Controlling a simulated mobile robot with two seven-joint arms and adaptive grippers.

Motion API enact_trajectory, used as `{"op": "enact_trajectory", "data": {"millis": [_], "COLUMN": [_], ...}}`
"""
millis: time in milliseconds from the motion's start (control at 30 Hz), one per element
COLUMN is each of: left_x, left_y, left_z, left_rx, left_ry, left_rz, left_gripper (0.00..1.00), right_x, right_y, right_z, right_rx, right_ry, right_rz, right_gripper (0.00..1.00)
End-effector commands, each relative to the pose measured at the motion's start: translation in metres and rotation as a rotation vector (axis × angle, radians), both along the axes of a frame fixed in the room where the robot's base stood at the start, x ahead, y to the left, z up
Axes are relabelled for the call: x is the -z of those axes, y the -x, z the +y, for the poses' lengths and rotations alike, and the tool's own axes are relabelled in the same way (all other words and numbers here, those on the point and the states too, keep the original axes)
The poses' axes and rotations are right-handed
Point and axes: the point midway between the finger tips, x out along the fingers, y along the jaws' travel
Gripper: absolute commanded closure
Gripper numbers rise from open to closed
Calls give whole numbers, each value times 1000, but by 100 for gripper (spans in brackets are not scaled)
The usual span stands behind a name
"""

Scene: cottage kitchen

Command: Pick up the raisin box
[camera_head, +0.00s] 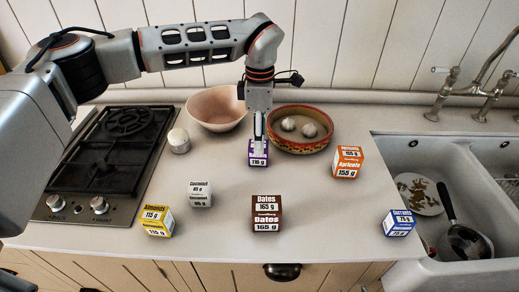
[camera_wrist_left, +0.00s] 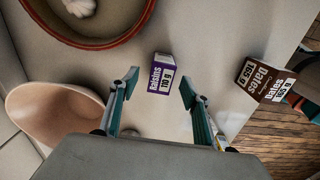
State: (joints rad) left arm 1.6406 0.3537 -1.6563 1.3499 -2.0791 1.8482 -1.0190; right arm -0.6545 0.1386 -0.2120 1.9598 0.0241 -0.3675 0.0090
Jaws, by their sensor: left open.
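The raisin box (camera_head: 259,159) is small and purple with a white label, and stands on the counter in front of the patterned bowl. My left gripper (camera_head: 260,132) is above it, pointing down, and hides part of the box in the head view. In the left wrist view the raisin box (camera_wrist_left: 161,74) lies ahead of and between the two spread fingers of my left gripper (camera_wrist_left: 159,88). The fingers are open and nothing is held. My right gripper is not in either view.
A pink bowl (camera_head: 216,108) and a patterned bowl (camera_head: 298,143) with white bulbs stand behind. Brown dates (camera_head: 266,214), orange apricot (camera_head: 347,162), white coconut (camera_head: 200,194), yellow almond (camera_head: 157,222) and blue currant (camera_head: 398,223) boxes stand around. The stove (camera_head: 106,165) is left, the sink (camera_head: 447,207) right.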

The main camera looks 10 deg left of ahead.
Motion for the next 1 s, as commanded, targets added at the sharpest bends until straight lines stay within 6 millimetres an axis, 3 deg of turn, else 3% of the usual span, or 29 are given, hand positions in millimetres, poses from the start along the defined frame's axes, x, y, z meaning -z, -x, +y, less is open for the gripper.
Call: {"op": "enact_trajectory", "data": {"millis": [400, 700, 733, 900, 1000], "left_x": [50, 56, 56, 56, 56], "left_y": [4, 4, 4, 4, 4], "left_z": [3, 3, 3, 3, 3], "left_rx": [-1, 0, 0, -1, -1], "left_ry": [1, 1, 1, 1, 1], "left_rz": [1, 0, 0, 0, 0], "left_gripper": [53, 53, 55, 96, 96], "right_x": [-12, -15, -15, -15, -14], "right_y": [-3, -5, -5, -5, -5], "right_z": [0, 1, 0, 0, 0], "right_rx": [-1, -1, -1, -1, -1], "right_ry": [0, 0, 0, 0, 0], "right_rz": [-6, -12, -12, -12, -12], "right_gripper": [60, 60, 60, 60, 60]}}
